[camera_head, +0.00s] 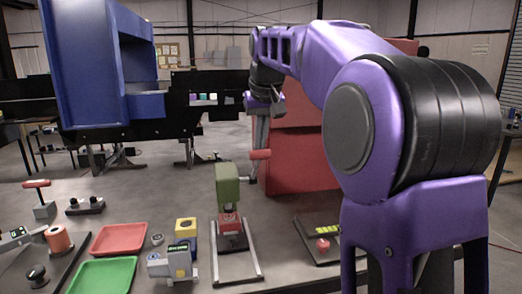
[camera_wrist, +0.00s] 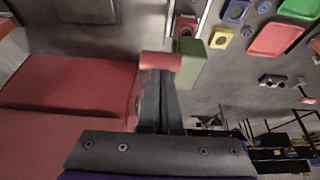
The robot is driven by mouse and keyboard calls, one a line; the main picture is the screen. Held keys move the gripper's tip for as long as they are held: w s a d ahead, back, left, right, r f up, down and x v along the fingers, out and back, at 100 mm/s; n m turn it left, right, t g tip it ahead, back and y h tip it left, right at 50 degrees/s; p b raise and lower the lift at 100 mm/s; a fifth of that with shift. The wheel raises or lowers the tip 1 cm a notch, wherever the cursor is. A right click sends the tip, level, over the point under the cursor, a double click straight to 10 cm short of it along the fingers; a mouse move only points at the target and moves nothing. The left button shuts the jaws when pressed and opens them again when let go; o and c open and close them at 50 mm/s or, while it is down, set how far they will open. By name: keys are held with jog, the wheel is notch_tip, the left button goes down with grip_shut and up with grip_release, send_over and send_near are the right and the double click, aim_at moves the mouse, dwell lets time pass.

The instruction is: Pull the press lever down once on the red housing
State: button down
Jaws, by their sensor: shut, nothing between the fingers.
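In the wrist view the fingertips (camera_wrist: 160,72) meet the red handle (camera_wrist: 158,62). I cannot tell whether they touch it or are slightly above it.
A green block (camera_head: 228,185) on a small stand with a red piece is just left of the lever. A yellow block (camera_head: 186,227), a red tray (camera_head: 119,239) and a green tray (camera_head: 100,276) lie further left. A red button panel (camera_head: 322,245) is in front of the housing.

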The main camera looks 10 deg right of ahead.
jog(key=shift+s+f+b, duration=0.3)
jog(key=shift+s+f, duration=0.1)
jog(key=shift+f, duration=0.2)
jog(key=shift+s+f+b, duration=0.65)
jog(key=shift+f+b, duration=0.1)
jog(key=shift+b, duration=0.25)
jog(key=shift+s+f+b, duration=0.55)
jog(key=shift+f+b, duration=0.3)
jog(key=shift+b, duration=0.1)
jog(key=shift+s+f+b, duration=0.25)
jog(key=shift+f+b, duration=0.2)
jog(key=shift+f, duration=0.05)
jog(key=shift+s+f+b, duration=0.2)
jog(key=shift+f+b, duration=0.25)
jog(key=shift+f, duration=0.1)
